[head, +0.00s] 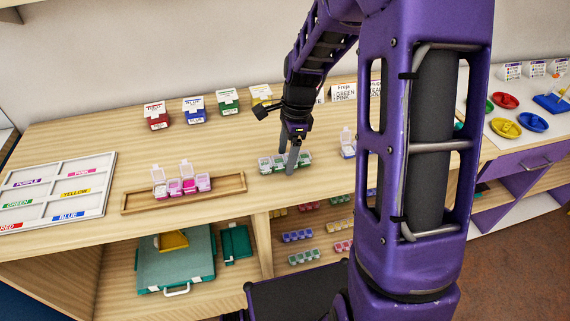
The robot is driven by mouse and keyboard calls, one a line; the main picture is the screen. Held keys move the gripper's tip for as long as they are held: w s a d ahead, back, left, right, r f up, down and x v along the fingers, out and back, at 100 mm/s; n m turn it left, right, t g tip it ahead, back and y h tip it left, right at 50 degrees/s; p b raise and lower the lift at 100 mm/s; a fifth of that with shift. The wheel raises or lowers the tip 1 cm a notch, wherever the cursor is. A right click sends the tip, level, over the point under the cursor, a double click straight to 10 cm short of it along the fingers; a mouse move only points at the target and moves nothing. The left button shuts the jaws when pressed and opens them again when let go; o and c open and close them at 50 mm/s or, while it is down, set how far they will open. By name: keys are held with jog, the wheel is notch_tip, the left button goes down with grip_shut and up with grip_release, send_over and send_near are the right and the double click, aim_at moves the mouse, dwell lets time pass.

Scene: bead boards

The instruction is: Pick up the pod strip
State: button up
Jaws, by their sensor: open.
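A green pod strip (269,165) with several compartments lies on the wooden tabletop near the middle. My gripper (287,159) is open and points down at this strip, its fingers overlapping it in view. I cannot tell whether the fingers touch it or straddle it. A pink pod strip (189,187) with some lids raised sits in a shallow wooden tray (224,195) to the left.
A white sorting board (104,185) with colour labels lies at the left. Red, blue, green and yellow boxes (195,111) line the back. More pod strips (297,236) and a teal case (203,263) are on the shelves below. Coloured dishes (505,129) stand at the right.

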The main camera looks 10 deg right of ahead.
aim_at(286, 158)
jog(key=shift+a+f, duration=0.1)
jog(key=shift+f, duration=0.3)
jog(key=shift+c, duration=0.3)
grip_shut()
notch_tip(286, 158, up, 10)
jog(key=p, duration=0.1)
